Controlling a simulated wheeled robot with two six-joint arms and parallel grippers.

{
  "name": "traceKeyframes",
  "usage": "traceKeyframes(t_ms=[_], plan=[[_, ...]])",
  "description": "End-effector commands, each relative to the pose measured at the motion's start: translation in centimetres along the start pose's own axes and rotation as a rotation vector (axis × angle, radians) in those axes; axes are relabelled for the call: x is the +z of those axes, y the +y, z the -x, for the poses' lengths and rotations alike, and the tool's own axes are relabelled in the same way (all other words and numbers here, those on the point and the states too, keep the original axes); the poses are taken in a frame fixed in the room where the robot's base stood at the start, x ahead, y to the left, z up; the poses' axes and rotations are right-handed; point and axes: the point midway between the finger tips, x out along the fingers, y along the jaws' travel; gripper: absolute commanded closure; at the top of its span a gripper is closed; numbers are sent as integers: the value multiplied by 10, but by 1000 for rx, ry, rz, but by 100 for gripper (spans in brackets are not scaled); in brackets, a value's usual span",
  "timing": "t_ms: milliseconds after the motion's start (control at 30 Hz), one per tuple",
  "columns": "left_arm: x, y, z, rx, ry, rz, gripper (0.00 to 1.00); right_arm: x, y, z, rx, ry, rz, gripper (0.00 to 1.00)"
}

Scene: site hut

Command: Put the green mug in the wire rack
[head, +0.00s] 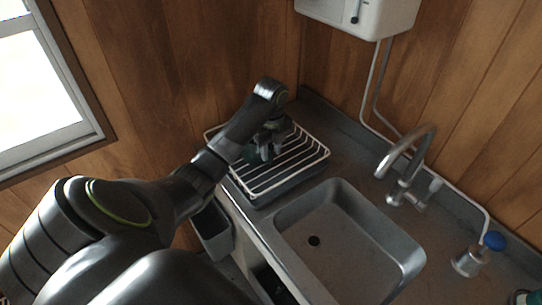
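The wire rack (300,170) has white bars and sits on a dark tray at the back left of the counter, beside the sink. My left gripper (266,146) reaches in from the left and is over the rack, pointing down. A dark green shape (257,156), which looks like the green mug, shows at its fingers, low over the bars. The arm and fingers hide most of it. I cannot tell whether the fingers are closed on it or whether it touches the bars. My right gripper is not in view.
The empty sink (345,240) lies right of the rack, with a curved tap (408,165) behind it. A blue-topped dispenser (472,258) stands at the right. A grey bin (213,232) hangs at the counter's front. A white heater (365,14) is on the wall.

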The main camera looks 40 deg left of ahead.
Motion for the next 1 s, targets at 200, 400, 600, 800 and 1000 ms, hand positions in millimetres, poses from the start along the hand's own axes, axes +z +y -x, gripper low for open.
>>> traceKeyframes(t_ms=[200, 400, 600, 800, 1000], plan=[[0, 0, 40, 2, 1, 1, 68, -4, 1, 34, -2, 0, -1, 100], [0, 0, 63, 1, 1, 1, 68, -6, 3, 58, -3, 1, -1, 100], [0, 0, 83, 1, 2, 1, 68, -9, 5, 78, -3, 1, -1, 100], [0, 0, 90, 1, 2, 1, 68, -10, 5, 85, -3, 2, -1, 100], [0, 0, 88, 1, 2, 1, 68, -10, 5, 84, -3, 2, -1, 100]])
